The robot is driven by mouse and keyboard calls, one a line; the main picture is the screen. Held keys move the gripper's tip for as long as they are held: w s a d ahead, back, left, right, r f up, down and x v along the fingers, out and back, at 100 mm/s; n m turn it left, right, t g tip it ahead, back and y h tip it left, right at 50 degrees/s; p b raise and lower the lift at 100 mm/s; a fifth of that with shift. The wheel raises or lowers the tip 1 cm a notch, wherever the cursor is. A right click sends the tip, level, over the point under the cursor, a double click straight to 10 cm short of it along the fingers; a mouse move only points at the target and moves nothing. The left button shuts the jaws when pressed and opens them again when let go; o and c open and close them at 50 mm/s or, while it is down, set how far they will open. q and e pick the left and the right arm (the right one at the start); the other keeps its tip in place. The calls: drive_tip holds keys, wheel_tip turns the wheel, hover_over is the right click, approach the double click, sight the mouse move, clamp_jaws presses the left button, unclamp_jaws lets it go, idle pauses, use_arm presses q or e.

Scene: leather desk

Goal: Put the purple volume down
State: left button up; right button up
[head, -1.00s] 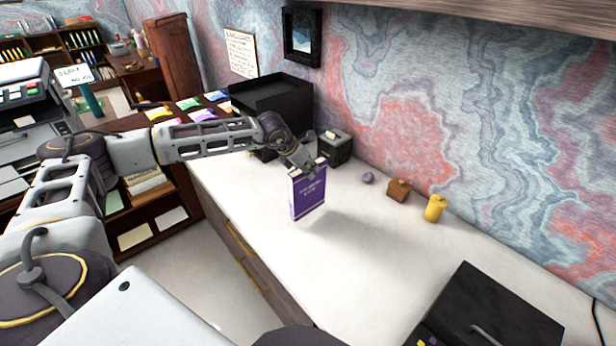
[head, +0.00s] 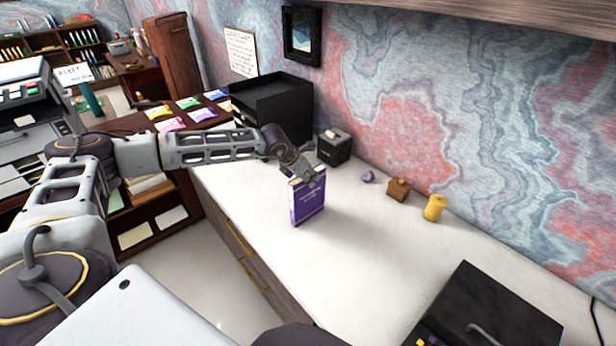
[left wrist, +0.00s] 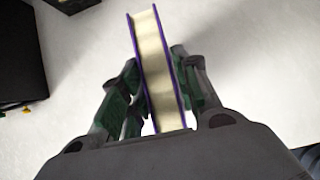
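The purple volume (head: 309,203) is upright over the white desk top (head: 345,250), near its front left edge. My left gripper (head: 309,178) is shut on its upper end from above. In the left wrist view, the cream page edge of the purple volume (left wrist: 154,60) runs between the two fingers of my left gripper (left wrist: 158,92), which press on both covers. I cannot tell whether the bottom of the volume touches the desk. My right gripper is not in view.
A black tray unit (head: 275,105) and a small dark box (head: 334,147) stand behind the volume. A purple stone (head: 368,176), a brown block (head: 398,190) and a yellow object (head: 435,208) lie along the wall. A black case (head: 485,310) is at the front right. The desk's middle is clear.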

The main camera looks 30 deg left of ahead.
use_arm(q)
drive_tip(key=shift+o, duration=1.1)
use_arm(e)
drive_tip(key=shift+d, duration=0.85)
use_arm(q)
drive_tip(key=shift+r, duration=0.1)
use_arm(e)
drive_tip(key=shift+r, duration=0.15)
use_arm(q)
drive_tip(key=shift+s+a+r, duration=0.1)
drive_tip(key=shift+s+r, duration=0.2)
drive_tip(key=shift+r, duration=0.15)
drive_tip(key=v, duration=0.5)
drive_tip(key=b+v, duration=0.1)
drive_tip(key=v, duration=0.4)
drive_tip(key=shift+s+r, duration=0.2)
drive_tip(key=shift+r, duration=0.2)
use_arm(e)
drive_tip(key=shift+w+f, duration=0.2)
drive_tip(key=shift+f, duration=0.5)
use_arm(q)
drive_tip(key=shift+o, duration=0.4)
